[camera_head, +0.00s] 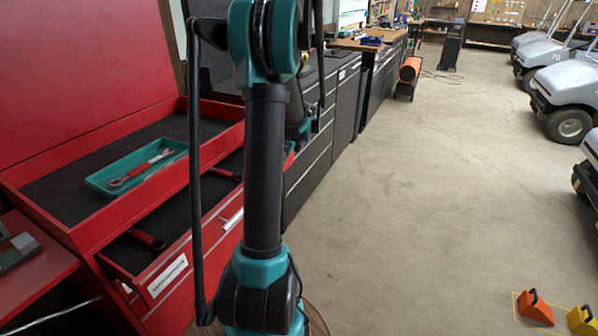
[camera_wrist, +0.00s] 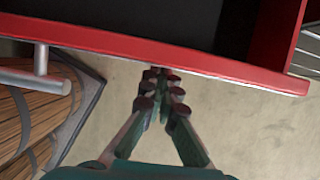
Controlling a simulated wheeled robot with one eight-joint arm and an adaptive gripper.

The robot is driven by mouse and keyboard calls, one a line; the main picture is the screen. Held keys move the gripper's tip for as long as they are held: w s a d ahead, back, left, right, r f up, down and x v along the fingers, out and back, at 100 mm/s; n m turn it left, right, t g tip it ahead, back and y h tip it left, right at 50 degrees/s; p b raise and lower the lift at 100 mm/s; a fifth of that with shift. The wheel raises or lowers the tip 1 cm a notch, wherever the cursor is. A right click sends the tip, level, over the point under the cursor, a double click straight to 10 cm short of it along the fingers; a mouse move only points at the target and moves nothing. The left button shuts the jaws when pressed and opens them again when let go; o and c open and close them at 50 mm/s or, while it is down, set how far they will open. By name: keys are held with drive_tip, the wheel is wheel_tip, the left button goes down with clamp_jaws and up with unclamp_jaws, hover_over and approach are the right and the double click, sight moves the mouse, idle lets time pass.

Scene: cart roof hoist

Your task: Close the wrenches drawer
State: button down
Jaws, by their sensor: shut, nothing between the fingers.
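The red tool chest has an open drawer (camera_head: 172,212) below its top tray. Its dark floor holds red-handled tools (camera_head: 149,240), and a white label (camera_head: 168,275) is on its front; I cannot read it. In the wrist view, the drawer's red front edge (camera_wrist: 110,41) crosses the picture, with a silver handle (camera_wrist: 36,82) at left. My gripper (camera_wrist: 161,75) is shut and empty, its fingertips at the drawer's front edge; I cannot tell if they touch. My arm hides part of the drawer in the head view, and the fingertips are not clear there.
A teal tray (camera_head: 103,183) with a wrench (camera_head: 140,170) sits in the chest's top. Grey cabinets (camera_head: 308,165) run along the wall beyond. Wooden slats with dark bands (camera_wrist: 28,115) are at left in the wrist view.

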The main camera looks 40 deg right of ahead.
drive_tip(key=w+a, duration=0.2)
drive_tip(key=w, duration=0.3)
drive_tip(key=w+a, duration=0.2)
drive_tip(key=w, duration=0.3)
drive_tip(key=w+a, duration=0.2)
drive_tip(key=w, duration=0.3)
drive_tip(key=shift+w+a, duration=0.25)
drive_tip(key=shift+w, duration=0.2)
drive_tip(key=s, duration=0.1)
drive_tip(key=s+d, duration=0.1)
drive_tip(key=s, duration=0.2)
drive_tip(key=shift+s+d+r, duration=0.15)
drive_tip(key=shift+d, duration=0.25)
drive_tip(key=v, duration=0.9)
drive_tip(key=shift+s+r, duration=0.15)
drive_tip(key=shift+r, duration=0.2)
